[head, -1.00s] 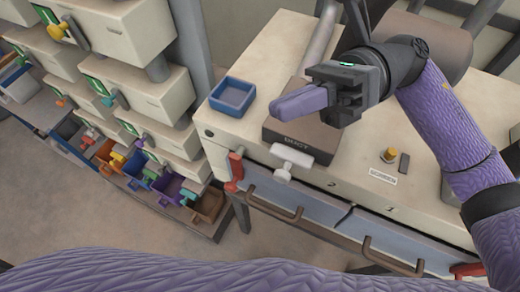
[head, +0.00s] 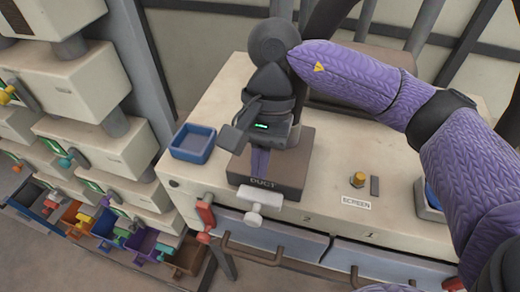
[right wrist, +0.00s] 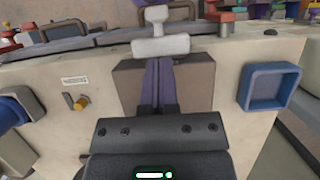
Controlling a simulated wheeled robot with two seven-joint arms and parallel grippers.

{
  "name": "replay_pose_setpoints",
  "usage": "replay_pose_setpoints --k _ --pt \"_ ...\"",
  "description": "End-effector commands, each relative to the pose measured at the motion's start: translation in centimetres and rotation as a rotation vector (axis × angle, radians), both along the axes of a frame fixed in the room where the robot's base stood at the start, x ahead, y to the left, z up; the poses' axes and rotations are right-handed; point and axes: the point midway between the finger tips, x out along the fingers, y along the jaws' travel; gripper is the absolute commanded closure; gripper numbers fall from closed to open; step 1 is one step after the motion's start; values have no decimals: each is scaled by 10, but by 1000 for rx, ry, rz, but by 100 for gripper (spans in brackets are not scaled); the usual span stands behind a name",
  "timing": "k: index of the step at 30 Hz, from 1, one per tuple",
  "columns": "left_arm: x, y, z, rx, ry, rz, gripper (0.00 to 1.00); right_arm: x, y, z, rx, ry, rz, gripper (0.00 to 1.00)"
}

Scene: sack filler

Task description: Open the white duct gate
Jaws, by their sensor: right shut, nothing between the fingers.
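The white duct gate handle (head: 258,198) is T-shaped and sticks out at the front of the brown box (head: 293,178) labelled DUCT. It also shows at the top middle of the right wrist view (right wrist: 160,46). My right gripper (head: 260,162) is shut and empty, its purple fingers pointing down over the brown box, just behind the handle. In the right wrist view the closed fingertips (right wrist: 158,62) end at the handle's near edge; I cannot tell whether they touch it. The gripper body hides part of the box top. My left gripper is not in view.
A blue tray (head: 192,143) sits left of the box. A red lever (head: 205,216) and drawers with brown handles (head: 252,252) line the front. A yellow knob (head: 358,179) and a SCREEN label (head: 356,201) are on the right. Bins with coloured levers stand at the left.

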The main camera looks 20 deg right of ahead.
Motion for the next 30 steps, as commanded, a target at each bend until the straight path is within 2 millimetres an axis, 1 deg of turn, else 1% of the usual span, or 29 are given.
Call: replay_pose_setpoints --k 1,6,10,14,23,26,30 --pt "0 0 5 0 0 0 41 -4 2 -7 -1 5 1 100" --pt "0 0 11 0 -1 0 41 -13 8 -35 0 5 0 100" --pt "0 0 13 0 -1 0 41 -17 11 -48 1 2 -1 100" --pt "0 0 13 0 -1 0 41 -18 12 -53 2 1 0 100" --pt "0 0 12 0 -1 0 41 -20 14 -54 2 1 1 100" --pt "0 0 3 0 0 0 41 -32 23 -56 4 0 6 100" --pt "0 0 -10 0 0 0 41 -56 38 -57 3 -1 7 100"
